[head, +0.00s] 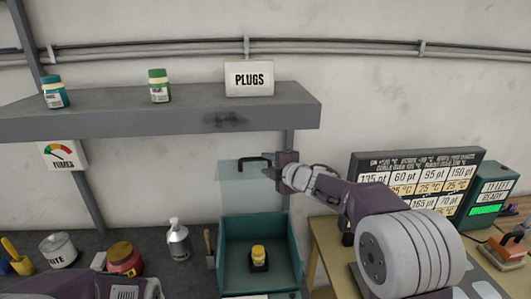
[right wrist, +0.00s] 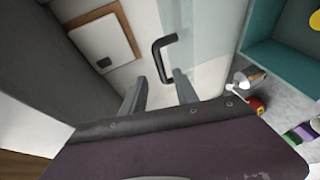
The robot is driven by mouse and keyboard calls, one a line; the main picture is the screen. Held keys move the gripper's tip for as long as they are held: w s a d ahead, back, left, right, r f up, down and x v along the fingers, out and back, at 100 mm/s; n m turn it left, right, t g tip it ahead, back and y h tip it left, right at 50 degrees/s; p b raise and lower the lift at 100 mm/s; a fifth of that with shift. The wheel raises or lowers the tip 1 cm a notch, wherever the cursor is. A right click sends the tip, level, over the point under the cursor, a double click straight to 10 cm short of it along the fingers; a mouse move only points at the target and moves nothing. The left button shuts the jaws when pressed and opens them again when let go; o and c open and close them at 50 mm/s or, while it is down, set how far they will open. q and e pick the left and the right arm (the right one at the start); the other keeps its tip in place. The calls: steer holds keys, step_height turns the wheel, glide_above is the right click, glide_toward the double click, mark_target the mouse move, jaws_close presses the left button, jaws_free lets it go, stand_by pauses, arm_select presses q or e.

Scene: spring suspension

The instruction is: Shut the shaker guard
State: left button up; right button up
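The shaker is a teal open-topped box (head: 228,255) with a yellow-capped jar (head: 258,254) inside. Its guard, a clear pane (head: 240,190), stands raised upright at the back of the box. A black bar handle (head: 250,161) is at the pane's top edge. My right gripper (head: 272,159) is at the right end of this handle. In the right wrist view the handle (right wrist: 159,52) lies just beyond and between the two parted fingertips (right wrist: 159,78), with nothing gripped. I cannot tell whether they touch it. My left gripper's fingers are out of view.
A grey shelf (head: 150,116) with two jars and a PLUGS sign (head: 249,79) hangs above the guard.

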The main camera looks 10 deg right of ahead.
mark_target(256, 160)
steer(key=p+x, duration=0.3)
steer(key=x, duration=0.5)
steer(key=shift+w+f, duration=0.15)
steer(key=shift+w+a+f, duration=0.1)
steer(key=shift+w+a, duration=0.05)
steer(key=shift+w, duration=0.1)
steer(key=shift+a, duration=0.1)
steer(key=shift+s, duration=0.2)
steer(key=shift+w, duration=0.15)
jaws_close()
stand_by(0.5)
